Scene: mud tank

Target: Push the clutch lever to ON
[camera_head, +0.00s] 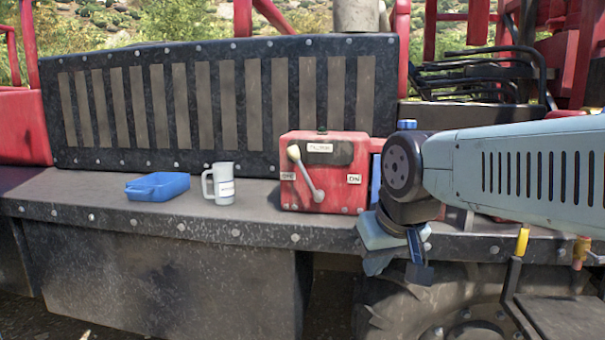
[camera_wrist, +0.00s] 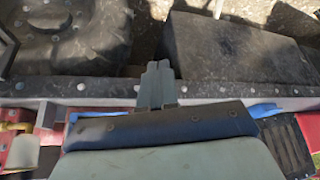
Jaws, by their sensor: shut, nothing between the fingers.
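The clutch lever (camera_head: 306,174) is a pale handle with a round knob on the front of a red box (camera_head: 330,199). The box stands on the grey deck. The lever leans up and left, with its knob above the left label, which seems to read OFF. The ON label (camera_head: 354,179) is on the right side of the box face, apart from the knob. My gripper (camera_head: 418,272) is shut and empty, pointing down to the right of the box, in front of the deck edge. In the wrist view its shut fingers (camera_wrist: 158,85) are over the deck edge, and I cannot make out the lever there.
A white mug (camera_head: 222,185) and a blue tray (camera_head: 157,187) stand on the deck left of the box. A slatted dark panel (camera_head: 220,100) rises behind. A yellow-topped handle (camera_head: 522,241) stands at the right. A wheel (camera_head: 440,315) is below my gripper.

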